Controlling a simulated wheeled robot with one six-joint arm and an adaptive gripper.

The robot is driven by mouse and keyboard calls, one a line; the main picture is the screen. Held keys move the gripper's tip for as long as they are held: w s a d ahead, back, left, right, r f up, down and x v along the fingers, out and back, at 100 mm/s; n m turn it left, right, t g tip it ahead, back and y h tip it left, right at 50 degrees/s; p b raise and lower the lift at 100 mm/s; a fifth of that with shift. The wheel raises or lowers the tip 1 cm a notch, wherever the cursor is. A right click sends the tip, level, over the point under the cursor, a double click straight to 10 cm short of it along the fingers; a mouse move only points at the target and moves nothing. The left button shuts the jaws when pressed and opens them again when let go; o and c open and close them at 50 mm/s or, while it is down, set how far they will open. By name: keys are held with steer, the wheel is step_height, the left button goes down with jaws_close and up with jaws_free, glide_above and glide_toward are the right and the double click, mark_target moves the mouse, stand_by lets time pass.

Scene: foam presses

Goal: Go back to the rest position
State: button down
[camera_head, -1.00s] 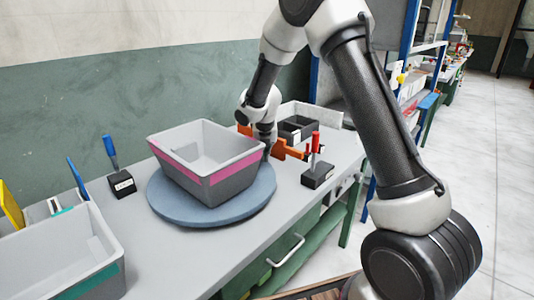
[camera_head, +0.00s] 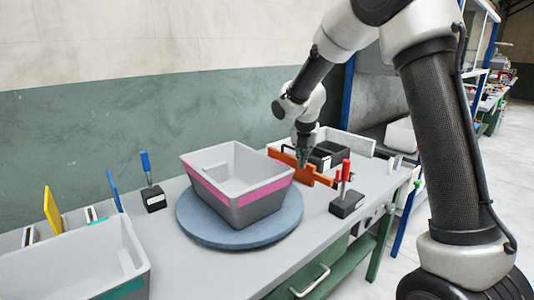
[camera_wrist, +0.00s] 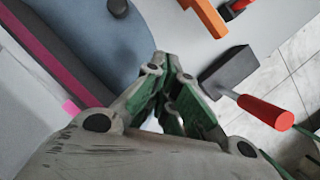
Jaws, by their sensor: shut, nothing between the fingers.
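My gripper (camera_wrist: 168,62) is shut and empty in the wrist view, its green-sided fingers together. The wrist view shows the orange part (camera_wrist: 208,14) apart from the fingertips. The arm is bent, with its elbow high at the upper right of the head view.
A grey bin with a pink stripe (camera_head: 262,205) stands on a round blue turntable (camera_head: 205,232). A red-handled tool in a dark block (camera_head: 346,203) stands to the right, a blue-handled one (camera_head: 153,198) to the left. Another grey bin (camera_head: 135,262) is at lower left. Black boxes (camera_head: 325,155) sit behind.

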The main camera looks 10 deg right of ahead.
steer(key=s+d+m+g, duration=0.2)
steer(key=s+d+m, duration=0.1)
steer(key=s+m, duration=0.95)
steer(key=s+d+r+m+t, duration=0.1)
steer(key=s+d+r+m, duration=0.2)
steer(key=s+m, duration=0.3)
steer(key=s+d+r+m+t, duration=0.1)
steer(key=s+d+r+m, duration=0.2)
steer(key=s, duration=0.8)
steer(key=s+d+r+m+y, duration=0.1)
steer(key=s+d+r+m, duration=0.2)
steer(key=s+r+m, duration=0.3)
steer(key=s+m, duration=0.2)
steer(key=m, duration=0.1)
steer(key=shift+s+t, duration=0.25)
steer(key=shift+t, duration=0.15)
steer(key=shift+r+m, duration=0.1)
steer(key=shift+m, duration=0.15)
